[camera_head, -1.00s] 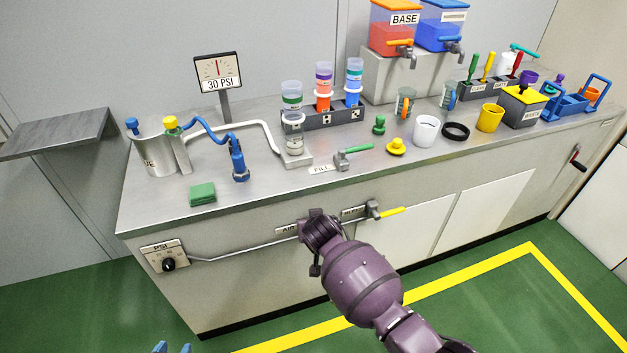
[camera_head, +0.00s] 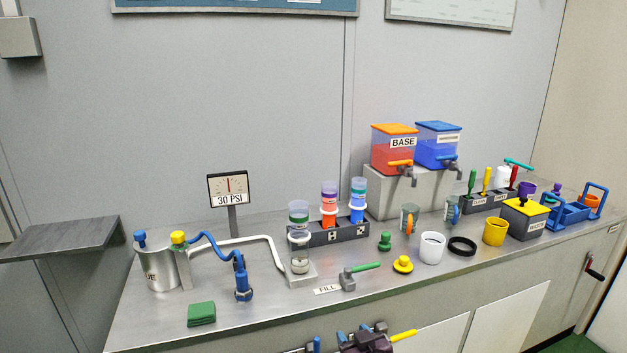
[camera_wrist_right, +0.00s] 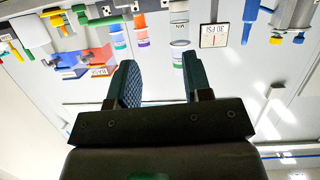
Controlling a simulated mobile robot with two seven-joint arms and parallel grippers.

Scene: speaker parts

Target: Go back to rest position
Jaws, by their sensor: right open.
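That view shows the counter's things upside down beyond the fingers. My left gripper is not in view.
The steel counter (camera_head: 240,318) bears a green block (camera_head: 201,314), a valve with a green handle (camera_head: 362,268), a cup rack (camera_head: 325,237) and a gauge sign (camera_head: 229,188). A shelf (camera_head: 62,240) juts out at left.

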